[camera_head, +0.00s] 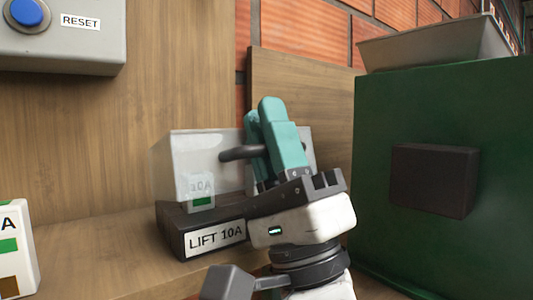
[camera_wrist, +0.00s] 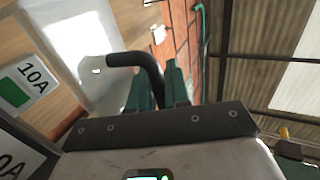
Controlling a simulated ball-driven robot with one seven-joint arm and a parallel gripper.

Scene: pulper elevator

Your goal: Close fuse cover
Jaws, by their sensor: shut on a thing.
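The clear fuse cover (camera_head: 185,152) is at the black fuse base labelled LIFT 10A (camera_head: 178,232) on the wooden shelf. The dark curved handle (camera_head: 237,154) sticks out from the cover. My gripper (camera_head: 265,108), with teal fingers, is shut on this handle. In the wrist view the handle (camera_wrist: 138,61) runs down between the fingers, beside the pale cover (camera_wrist: 97,68) and the fuse (camera_wrist: 27,84).
A green machine (camera_head: 375,150) with a dark block (camera_head: 434,180) stands close on the right, under a metal hopper (camera_head: 435,42). A grey RESET box (camera_head: 70,45) is on the upper left. The shelf between is clear.

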